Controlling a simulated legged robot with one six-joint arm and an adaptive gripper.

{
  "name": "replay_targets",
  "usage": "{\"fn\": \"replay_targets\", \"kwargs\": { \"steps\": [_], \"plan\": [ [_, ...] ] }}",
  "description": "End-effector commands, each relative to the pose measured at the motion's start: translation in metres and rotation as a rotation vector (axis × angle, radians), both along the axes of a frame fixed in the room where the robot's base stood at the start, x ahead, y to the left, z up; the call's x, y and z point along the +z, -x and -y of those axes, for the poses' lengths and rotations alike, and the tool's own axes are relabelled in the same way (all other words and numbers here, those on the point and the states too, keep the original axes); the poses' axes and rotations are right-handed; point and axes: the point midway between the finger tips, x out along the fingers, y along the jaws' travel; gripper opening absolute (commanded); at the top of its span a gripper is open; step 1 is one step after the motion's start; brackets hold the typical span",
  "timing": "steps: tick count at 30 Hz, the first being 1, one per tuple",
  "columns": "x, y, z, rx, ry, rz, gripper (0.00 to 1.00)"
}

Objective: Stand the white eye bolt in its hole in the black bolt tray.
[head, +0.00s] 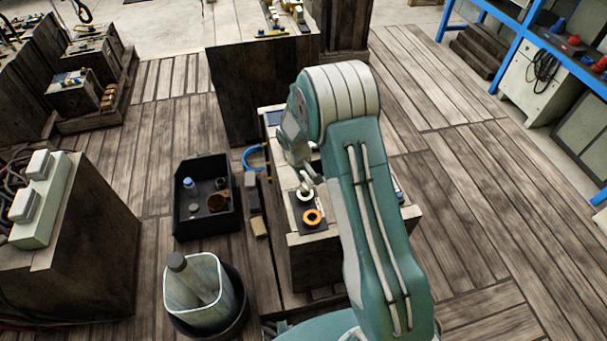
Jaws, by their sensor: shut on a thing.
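The black bolt tray (322,229) is a small dark block on top of the wooden bench, left of my arm. An orange eye bolt (312,217) shows its ring on the near part of the tray. The white eye bolt (305,196) shows as a pale ring just behind the orange one, over the far part of the tray. My gripper (307,184) points down at the white ring and is shut on it. The white bolt's shank and its hole are hidden, so I cannot tell whether the shank is in the hole or above it.
The wooden bench (318,262) carries the tray; my arm covers much of its top. A black bin (207,230) with small items stands on the plank floor to the left. A pale bucket (205,297) stands nearer. A tall wooden block (245,95) stands behind.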

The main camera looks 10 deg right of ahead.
Motion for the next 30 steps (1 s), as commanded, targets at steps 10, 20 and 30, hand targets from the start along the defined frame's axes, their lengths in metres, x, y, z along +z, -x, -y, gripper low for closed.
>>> {"fn": "replay_targets", "kwargs": {
  "steps": [10,20,30],
  "plan": [
    [-0.0033,-0.0005,0.0002,0.000,0.001,0.001,0.00],
    [-0.0079,-0.0005,0.0006,0.000,0.001,0.001,0.00],
    [-0.0082,-0.0005,0.0006,0.000,0.001,0.001,0.00]
  ]
}}
